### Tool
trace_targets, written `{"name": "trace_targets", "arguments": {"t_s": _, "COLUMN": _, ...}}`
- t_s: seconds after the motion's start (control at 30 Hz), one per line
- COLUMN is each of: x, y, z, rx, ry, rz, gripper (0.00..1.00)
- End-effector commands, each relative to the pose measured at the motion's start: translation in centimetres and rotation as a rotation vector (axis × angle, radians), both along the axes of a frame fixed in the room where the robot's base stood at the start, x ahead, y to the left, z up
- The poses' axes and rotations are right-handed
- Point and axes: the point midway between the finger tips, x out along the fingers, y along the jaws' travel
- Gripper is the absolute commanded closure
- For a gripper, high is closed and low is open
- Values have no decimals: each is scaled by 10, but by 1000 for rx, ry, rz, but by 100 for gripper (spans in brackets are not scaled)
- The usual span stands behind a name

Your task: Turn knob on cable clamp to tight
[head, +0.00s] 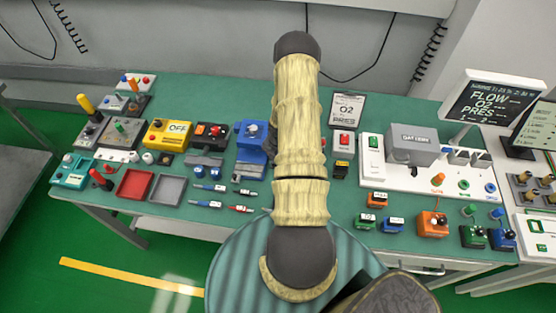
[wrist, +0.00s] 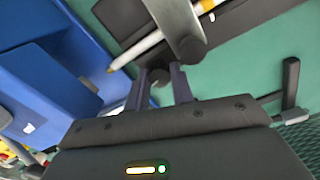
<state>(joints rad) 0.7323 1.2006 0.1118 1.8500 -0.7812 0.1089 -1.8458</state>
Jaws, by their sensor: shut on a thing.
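In the wrist view my gripper (wrist: 160,82) points down at the green table, its two dark fingers shut on a small grey round part, which appears to be the clamp's knob (wrist: 158,75). A grey bar with a rounded end (wrist: 178,28) stands just beyond the fingertips and appears to belong to the cable clamp. The fingers hide much of the grip, so the knob's turn position cannot be read. In the head view my arm covers the gripper, and I cannot pick out the held clamp there.
A large blue box (wrist: 45,60) is close on the left in the wrist view; a blue unit (head: 250,152) also stands left of my arm in the head view. A white rod with a tan tip (wrist: 135,52) lies near the fingers. Several devices crowd the green table (head: 215,95).

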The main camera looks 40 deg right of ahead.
Motion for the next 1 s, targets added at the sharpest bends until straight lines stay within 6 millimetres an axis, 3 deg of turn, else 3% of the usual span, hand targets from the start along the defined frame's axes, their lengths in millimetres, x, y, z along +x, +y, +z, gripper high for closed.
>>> {"name": "trace_targets", "arguments": {"t_s": 0.23, "x": 1, "y": 0, "z": -1, "rx": -1, "ry": -1, "rz": -116, "gripper": 99}}
{"name": "trace_targets", "arguments": {"t_s": 0.5, "x": 1, "y": 0, "z": 1, "rx": -1, "ry": -1, "rz": -125, "gripper": 99}}
{"name": "trace_targets", "arguments": {"t_s": 0.53, "x": 1, "y": 0, "z": 1, "rx": -1, "ry": -1, "rz": -125, "gripper": 72}}
{"name": "trace_targets", "arguments": {"t_s": 0.63, "x": 1, "y": 0, "z": 1, "rx": -1, "ry": -1, "rz": -124, "gripper": 54}}
{"name": "trace_targets", "arguments": {"t_s": 1.0, "x": 1, "y": 0, "z": 1, "rx": -1, "ry": -3, "rz": -106, "gripper": 54}}
